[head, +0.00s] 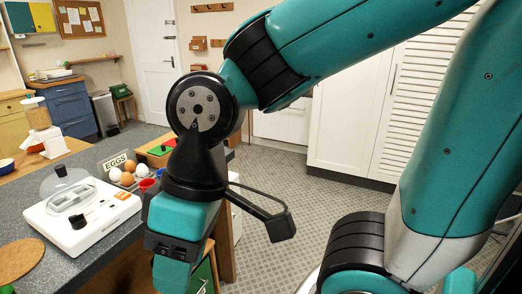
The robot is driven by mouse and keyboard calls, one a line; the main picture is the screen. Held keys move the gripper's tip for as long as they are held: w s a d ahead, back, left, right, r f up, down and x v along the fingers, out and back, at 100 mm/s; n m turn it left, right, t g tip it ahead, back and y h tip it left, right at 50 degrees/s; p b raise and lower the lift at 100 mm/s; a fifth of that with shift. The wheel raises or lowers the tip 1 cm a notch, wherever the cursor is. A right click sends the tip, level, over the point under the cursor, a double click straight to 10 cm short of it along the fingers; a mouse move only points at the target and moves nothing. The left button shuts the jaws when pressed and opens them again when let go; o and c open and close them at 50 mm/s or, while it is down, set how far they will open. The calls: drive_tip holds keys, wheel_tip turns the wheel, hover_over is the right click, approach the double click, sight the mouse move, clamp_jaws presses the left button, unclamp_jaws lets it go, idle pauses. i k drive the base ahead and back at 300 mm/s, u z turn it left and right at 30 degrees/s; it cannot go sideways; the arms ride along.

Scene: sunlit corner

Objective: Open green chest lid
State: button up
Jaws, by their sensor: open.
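My gripper (172,270) hangs down at the bottom centre-left of the head view, in front of the table's right end. Its fingertips are cut off by the lower frame edge, and I see nothing held in it. A dark green panel (204,277) with pale marks and a wooden edge shows just right of my gripper, low beside the table. It may be part of the green chest, but most of it is hidden by my gripper and the frame edge. I cannot see a lid or whether it is open.
The grey-topped table (25,222) carries a white appliance (80,215), several eggs by an EGGS sign (116,160), and a small green-and-red item (160,148). Tiled floor (290,165) is free beyond. White cabinets (350,110) stand at the back right.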

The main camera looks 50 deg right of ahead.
sight(161, 150)
drive_tip(key=z, duration=0.75)
drive_tip(key=k, duration=1.05)
drive_tip(key=z, duration=1)
drive_tip(key=i, duration=0.65)
drive_tip(key=u, duration=0.6)
drive_tip(key=i, duration=0.55)
drive_tip(key=u, duration=0.65)
